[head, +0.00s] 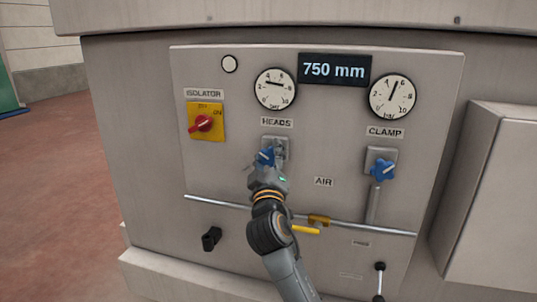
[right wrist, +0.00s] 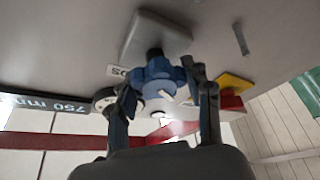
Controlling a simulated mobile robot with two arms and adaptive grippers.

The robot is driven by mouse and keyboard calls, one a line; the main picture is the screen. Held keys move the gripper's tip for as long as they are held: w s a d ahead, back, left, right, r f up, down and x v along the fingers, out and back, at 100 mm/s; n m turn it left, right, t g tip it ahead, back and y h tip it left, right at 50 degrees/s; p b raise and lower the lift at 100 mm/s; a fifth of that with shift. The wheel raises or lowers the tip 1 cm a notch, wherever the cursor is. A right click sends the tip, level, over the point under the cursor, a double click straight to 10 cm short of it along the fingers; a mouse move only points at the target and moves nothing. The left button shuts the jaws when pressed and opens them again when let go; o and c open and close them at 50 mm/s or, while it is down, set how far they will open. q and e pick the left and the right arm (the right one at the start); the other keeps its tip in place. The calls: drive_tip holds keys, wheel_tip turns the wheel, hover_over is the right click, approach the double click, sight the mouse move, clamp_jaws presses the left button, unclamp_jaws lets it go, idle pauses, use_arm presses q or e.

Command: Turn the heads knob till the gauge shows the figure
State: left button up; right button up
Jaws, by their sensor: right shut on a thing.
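The blue heads knob (head: 265,156) sits on its grey plate under the HEADS label (head: 277,122). My right gripper (head: 268,166) reaches it from below and partly hides it. In the right wrist view the blue lobed knob (right wrist: 158,72) is between the two fingers of my right gripper (right wrist: 165,88), which is shut on it. The heads gauge (head: 275,89) is a round white dial above the label. Its dark needle points left and slightly up, near the 2 side; the exact reading is too small to tell. My left gripper is out of view.
A display (head: 335,70) reads 750 mm. A clamp gauge (head: 393,96) and blue clamp knob (head: 382,169) are on the right. A red and yellow isolator switch (head: 205,122) is on the left. A pipe with a yellow lever (head: 305,229) crosses below; a grey box (head: 495,200) juts out right.

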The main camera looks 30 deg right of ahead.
drive_tip(key=o, duration=1.2)
drive_tip(key=v, duration=1.2)
